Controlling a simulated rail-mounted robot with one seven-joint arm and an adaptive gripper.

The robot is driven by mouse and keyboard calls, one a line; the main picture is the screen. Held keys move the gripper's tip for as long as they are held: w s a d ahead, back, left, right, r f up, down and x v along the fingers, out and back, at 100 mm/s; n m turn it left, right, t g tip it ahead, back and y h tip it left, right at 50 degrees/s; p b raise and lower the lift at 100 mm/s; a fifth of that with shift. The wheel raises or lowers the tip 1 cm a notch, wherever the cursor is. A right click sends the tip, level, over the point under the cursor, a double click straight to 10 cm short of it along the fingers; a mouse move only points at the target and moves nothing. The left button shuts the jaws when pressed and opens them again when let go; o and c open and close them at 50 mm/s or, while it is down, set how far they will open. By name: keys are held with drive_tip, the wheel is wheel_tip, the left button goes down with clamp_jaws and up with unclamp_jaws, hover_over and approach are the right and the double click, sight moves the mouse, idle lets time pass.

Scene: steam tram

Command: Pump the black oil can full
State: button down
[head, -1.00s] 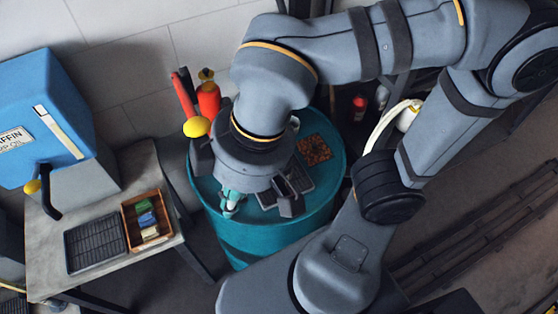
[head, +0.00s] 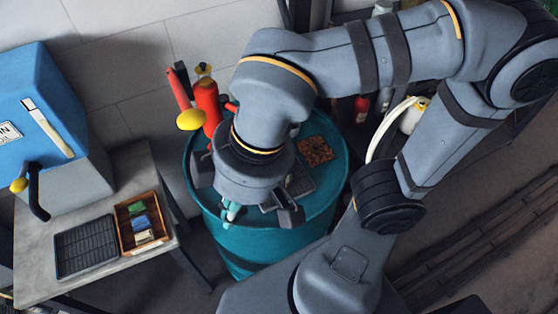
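My gripper (head: 258,212) is over the front of the teal drum (head: 238,245), seen from above and behind, with its wrist covering most of it. A pale teal piece (head: 231,211) shows by its left side; I cannot tell what it is. Whether the fingers are open is unclear. A red pump body (head: 206,103) stands at the drum's back left, with a red lever (head: 180,88) and yellow knob (head: 191,119) beside it. I cannot make out the black oil can; my arm hides part of the drum top.
A dark grate (head: 300,182) and a rusty-orange patch (head: 315,150) lie on the drum. On the left, a grey table (head: 92,198) bears a blue-topped dispenser (head: 40,100), a black rack (head: 86,246) and a wooden tray (head: 122,230). Red (head: 361,107) and white (head: 411,116) containers stand behind right.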

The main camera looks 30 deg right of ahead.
wheel_tip(320, 180, down, 10)
drive_tip(key=b, duration=0.9)
drive_tip(key=shift+f+b, duration=0.2)
drive_tip(key=shift+b, duration=0.1)
idle(0.3)
drive_tip(key=shift+f+b, duration=1.9)
drive_tip(key=shift+f, duration=0.1)
idle(0.9)
idle(0.3)
wheel_tip(320, 180, up, 23)
drive_tip(key=p, duration=2)
drive_tip(key=shift+f, duration=0.2)
